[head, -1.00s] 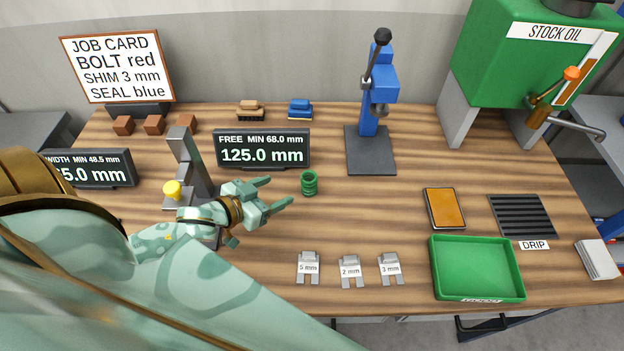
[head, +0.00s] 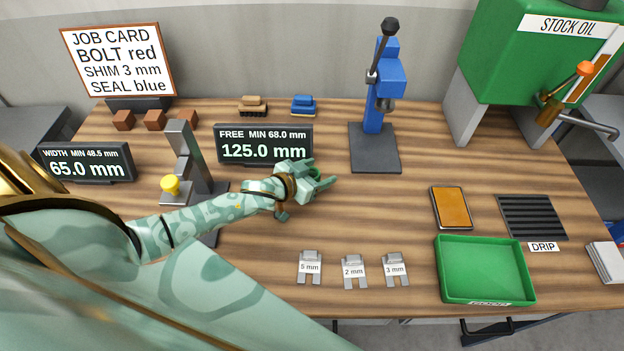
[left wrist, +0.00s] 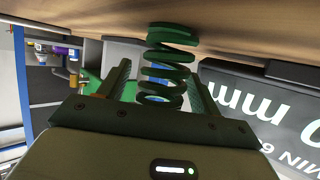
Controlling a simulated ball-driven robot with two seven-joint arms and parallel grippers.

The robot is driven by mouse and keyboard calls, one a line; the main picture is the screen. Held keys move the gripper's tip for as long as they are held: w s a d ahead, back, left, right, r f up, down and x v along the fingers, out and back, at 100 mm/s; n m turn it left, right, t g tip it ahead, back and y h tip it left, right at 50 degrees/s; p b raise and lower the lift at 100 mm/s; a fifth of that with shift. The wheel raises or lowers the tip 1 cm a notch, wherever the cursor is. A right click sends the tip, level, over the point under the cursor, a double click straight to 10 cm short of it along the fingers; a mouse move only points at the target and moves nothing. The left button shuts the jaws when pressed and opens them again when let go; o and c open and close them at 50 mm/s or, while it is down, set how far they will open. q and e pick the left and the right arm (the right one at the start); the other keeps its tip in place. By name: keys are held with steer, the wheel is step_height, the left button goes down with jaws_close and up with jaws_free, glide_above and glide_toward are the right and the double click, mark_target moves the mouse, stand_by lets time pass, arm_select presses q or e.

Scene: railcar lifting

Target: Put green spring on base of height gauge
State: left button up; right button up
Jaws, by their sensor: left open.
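The green spring (head: 315,173) stands on the wooden table in front of the FREE 125.0 mm display, mostly covered by my left gripper in the head view. In the left wrist view the spring (left wrist: 163,72) is a dark green coil between the two fingers. My left gripper (head: 322,181) is open around it, with a finger on each side (left wrist: 160,88); firm contact does not show. A grey upright gauge (head: 184,150) with a yellow knob (head: 170,186) stands to the left, its lower part partly hidden by my left arm. My right gripper is out of view.
The FREE display (head: 264,144) is close behind my gripper. A blue press (head: 376,105) stands behind and to the right. Several labelled shims, including the 2 mm one (head: 353,271), lie in front. A green tray (head: 485,270) is at the right. The middle of the table is clear.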

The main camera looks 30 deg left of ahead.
arm_select(q)
steer(key=c, duration=1.3)
steer(key=shift+c, duration=0.2)
steer(key=shift+r, duration=0.1)
